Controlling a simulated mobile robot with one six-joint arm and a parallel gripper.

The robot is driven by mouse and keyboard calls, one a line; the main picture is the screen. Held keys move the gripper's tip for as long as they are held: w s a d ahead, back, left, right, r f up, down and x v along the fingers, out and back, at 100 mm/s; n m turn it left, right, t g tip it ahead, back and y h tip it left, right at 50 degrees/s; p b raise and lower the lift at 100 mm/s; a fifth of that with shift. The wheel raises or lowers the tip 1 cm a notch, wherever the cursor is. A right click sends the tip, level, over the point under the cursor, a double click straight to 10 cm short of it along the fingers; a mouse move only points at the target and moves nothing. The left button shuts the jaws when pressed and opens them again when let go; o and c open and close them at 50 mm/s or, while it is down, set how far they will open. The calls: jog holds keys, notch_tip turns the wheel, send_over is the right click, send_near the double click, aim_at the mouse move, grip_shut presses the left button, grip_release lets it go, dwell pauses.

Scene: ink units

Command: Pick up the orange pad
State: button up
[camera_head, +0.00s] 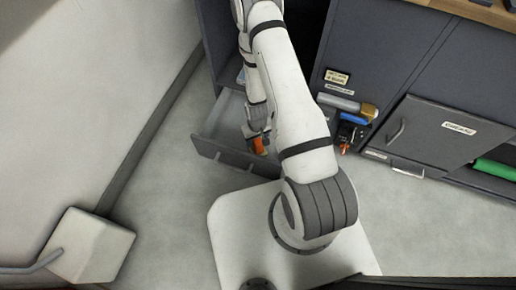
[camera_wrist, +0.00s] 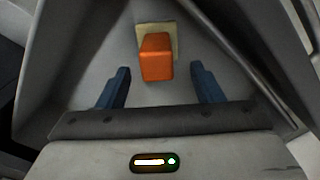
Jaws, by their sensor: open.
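The orange pad (camera_wrist: 157,58) is a small block with rounded edges in the wrist view. It sits on or against a pale yellow square (camera_wrist: 172,30) inside a grey drawer. My gripper (camera_wrist: 160,84) is open, with one blue finger to the left and one to the right of the pad, and the pad lies a little beyond the fingertips. I cannot tell how deep the gap is. In the head view, an orange patch (camera_head: 259,145) shows beside my gripper in the pulled-out drawer (camera_head: 222,152). My arm hides part of the drawer.
Drawer walls rise close on both sides of my gripper. To the right, a dark cabinet has a shelf with a grey roll (camera_head: 338,102), a blue item (camera_head: 353,118) and a labelled door (camera_head: 440,130). A green roll (camera_head: 495,169) lies at far right. A pale box (camera_head: 92,245) stands at lower left.

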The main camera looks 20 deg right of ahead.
aim_at(258, 141)
jog(key=f+b, duration=0.1)
jog(key=f, duration=0.3)
jog(key=shift+d, duration=0.2)
jog(key=shift+c, duration=0.2)
jog(key=c, duration=1.1)
jog(key=shift+r, duration=0.15)
notch_tip(258, 141, up, 10)
jog(key=p, duration=0.3)
